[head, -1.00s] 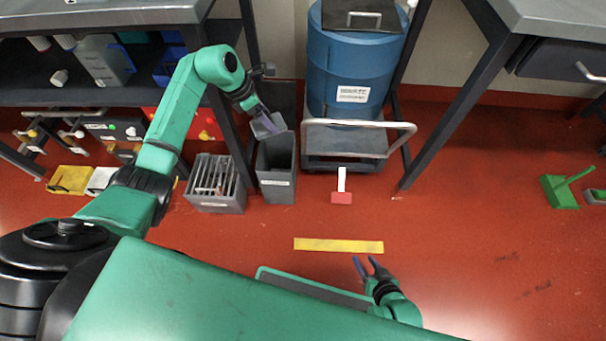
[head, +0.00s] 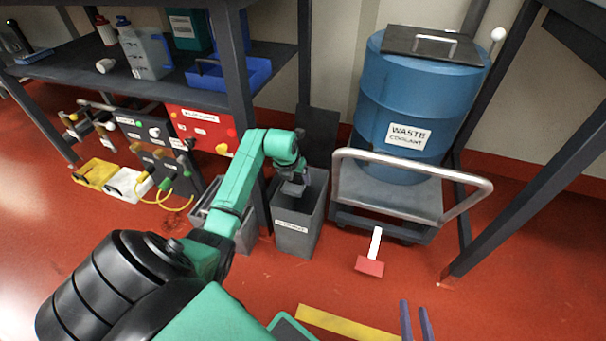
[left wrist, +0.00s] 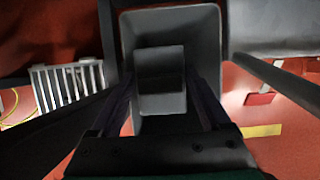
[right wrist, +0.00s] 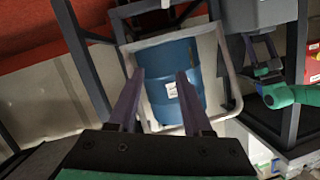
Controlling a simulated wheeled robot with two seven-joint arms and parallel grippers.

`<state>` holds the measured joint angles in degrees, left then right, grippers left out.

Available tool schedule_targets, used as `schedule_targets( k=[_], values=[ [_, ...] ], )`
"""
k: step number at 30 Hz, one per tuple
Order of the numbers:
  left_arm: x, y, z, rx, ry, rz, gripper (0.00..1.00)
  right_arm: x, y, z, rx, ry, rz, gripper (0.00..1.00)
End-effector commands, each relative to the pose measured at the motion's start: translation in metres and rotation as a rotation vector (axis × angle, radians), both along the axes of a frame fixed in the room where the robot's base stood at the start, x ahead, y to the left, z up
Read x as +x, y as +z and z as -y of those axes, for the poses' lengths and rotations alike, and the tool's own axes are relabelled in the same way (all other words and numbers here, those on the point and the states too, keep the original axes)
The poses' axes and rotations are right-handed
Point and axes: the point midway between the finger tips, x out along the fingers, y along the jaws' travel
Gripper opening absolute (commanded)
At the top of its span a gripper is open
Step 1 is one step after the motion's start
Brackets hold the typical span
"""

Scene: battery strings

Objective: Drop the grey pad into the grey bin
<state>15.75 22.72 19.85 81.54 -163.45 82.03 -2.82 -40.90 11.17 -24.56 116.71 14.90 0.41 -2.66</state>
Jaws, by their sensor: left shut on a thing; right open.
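The grey bin (head: 298,240) is a tall, open-topped box with a white label, standing on the red floor. My left gripper (head: 296,181) is at its mouth, pointing down. It is shut on the grey pad (head: 292,189), which sits within the bin's opening in the head view. In the left wrist view the pad (left wrist: 160,70) is between the fingers, with the bin's walls (left wrist: 213,50) around it. I cannot tell how deep the pad is. My right gripper (head: 415,322) is open and empty at the lower edge of the head view.
A second, slatted grey bin (head: 243,235) stands just left, partly behind my left arm. A trolley (head: 395,200) with a blue waste coolant drum (head: 412,100) is to the right. Bench legs rise nearby. A red-headed tool (head: 370,266) lies on the floor.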

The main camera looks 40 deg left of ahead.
Motion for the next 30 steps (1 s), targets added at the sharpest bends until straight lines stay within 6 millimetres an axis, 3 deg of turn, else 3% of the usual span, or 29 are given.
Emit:
schedule_targets(
  k=[10,11,12,23,25,28,30],
  values=[
    [0.000,-0.006,0.000,0.000,-0.002,0.001,0.28,0.009,0.005,0.001,0.010,-0.012,0.044,0.50],
    [0.000,-0.006,0.000,0.000,-0.002,0.001,0.84,0.009,0.005,0.001,0.010,-0.012,0.044,0.50],
    [0.000,-0.006,0.000,0.000,-0.002,0.001,0.99,0.009,0.005,0.001,0.010,-0.011,0.043,0.50],
    [-0.002,0.003,0.000,0.003,-0.001,0.002,1.00,0.008,0.008,0.000,0.009,-0.007,0.031,0.50],
    [-0.005,0.012,0.001,0.003,-0.002,0.002,1.00,0.002,0.005,-0.001,0.005,-0.001,0.002,0.50],
    [-0.011,0.029,0.004,0.003,-0.004,0.001,1.00,-0.039,-0.028,-0.001,-0.025,0.028,-0.145,0.50],
    [-0.020,0.054,0.006,0.007,-0.005,0.002,1.00,-0.033,-0.007,-0.001,-0.032,0.036,-0.142,0.50]
  ],
)
